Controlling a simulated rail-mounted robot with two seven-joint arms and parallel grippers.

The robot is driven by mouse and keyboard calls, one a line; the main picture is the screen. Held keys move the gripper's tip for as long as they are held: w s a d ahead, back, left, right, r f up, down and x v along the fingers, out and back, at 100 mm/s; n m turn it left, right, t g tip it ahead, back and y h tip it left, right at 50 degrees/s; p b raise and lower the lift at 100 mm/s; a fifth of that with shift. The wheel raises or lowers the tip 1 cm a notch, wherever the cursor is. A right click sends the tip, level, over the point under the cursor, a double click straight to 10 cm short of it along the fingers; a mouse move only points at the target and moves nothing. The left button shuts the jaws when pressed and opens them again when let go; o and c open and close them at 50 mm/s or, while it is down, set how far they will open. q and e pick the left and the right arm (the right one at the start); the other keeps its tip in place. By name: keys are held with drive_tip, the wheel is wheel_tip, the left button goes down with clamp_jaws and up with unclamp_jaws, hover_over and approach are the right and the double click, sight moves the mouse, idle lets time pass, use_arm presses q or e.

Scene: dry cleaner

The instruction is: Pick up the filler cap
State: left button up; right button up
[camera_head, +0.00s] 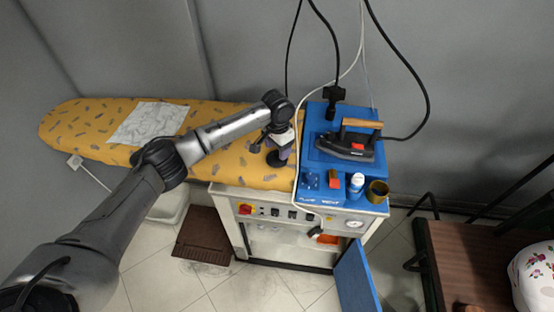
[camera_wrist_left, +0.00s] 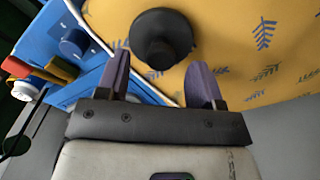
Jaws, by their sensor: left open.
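The filler cap, a black round knob-like piece, stands on the yellow ironing board beside the blue top of the steam unit. In the head view the cap (camera_head: 276,159) shows just below my left gripper (camera_head: 284,150), partly hidden by it. In the left wrist view the cap (camera_wrist_left: 160,38) is just beyond the purple fingertips of my left gripper (camera_wrist_left: 161,72), about centred between them. The fingers are spread with nothing between them, and they do not appear to touch the cap. My right gripper is not in view.
The yellow ironing board (camera_head: 90,125) has a folded pale cloth (camera_head: 148,122) on it. A brown table (camera_head: 470,255) stands at right.

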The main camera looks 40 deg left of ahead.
sight(273, 159)
use_arm(q)
drive_tip(key=shift+f, duration=1.35)
drive_tip(key=shift+c, duration=0.4)
drive_tip(key=c, duration=0.9)
